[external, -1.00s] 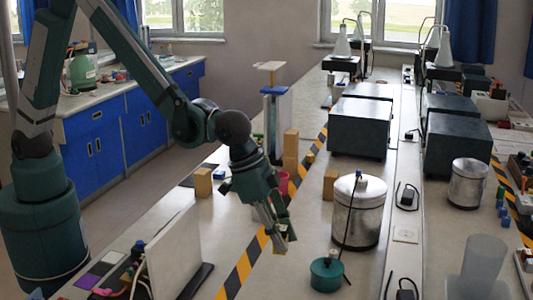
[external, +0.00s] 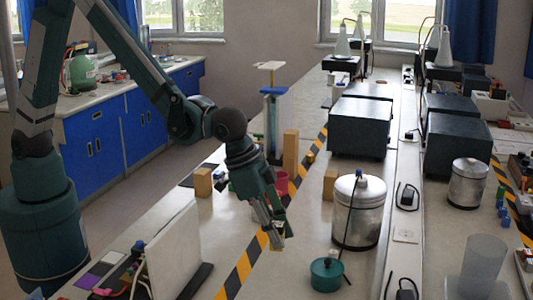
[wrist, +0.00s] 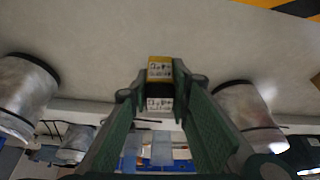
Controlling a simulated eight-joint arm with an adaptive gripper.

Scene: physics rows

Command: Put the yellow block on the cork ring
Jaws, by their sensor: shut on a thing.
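The yellow block (wrist: 160,68) is between the fingertips of my gripper (wrist: 158,90) in the wrist view. It has a yellow face, printed white labels and a dark lower part. In the external view my gripper (external: 277,240) points down, with its tips in front of the yellow-black stripe and left of the large metal pot. A small yellowish bit of the block shows at the tips. I cannot make out a cork ring in either view.
A white panel (external: 175,252) stands at the left. Tan blocks (external: 203,182) (external: 330,185) and a pink cup (external: 281,183) stand behind. Bare bench lies around the striped tape (external: 243,270).

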